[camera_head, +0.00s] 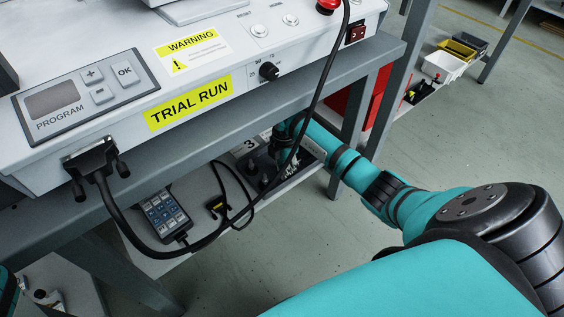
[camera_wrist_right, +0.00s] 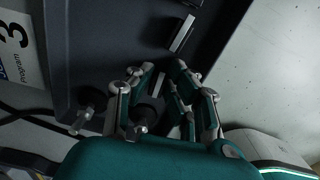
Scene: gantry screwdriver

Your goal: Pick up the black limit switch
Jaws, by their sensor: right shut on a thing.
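My right gripper (camera_head: 289,168) reaches under the grey table to a dark tray (camera_head: 268,184) on the lower shelf. In the right wrist view its fingers (camera_wrist_right: 160,74) are closed around a small dark piece (camera_wrist_right: 152,104). This looks like the black limit switch; the fingers hide most of it, and it blends with the dark tray (camera_wrist_right: 95,45) behind. I cannot tell whether it is clear of the tray.
A keypad pendant (camera_head: 165,216) lies on the shelf with a black cable (camera_head: 125,236) looping beside it. The control panel (camera_head: 110,135) sits above on the table. A table leg (camera_head: 352,130) stands close to my right arm. Bins (camera_head: 440,66) stand at the back right.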

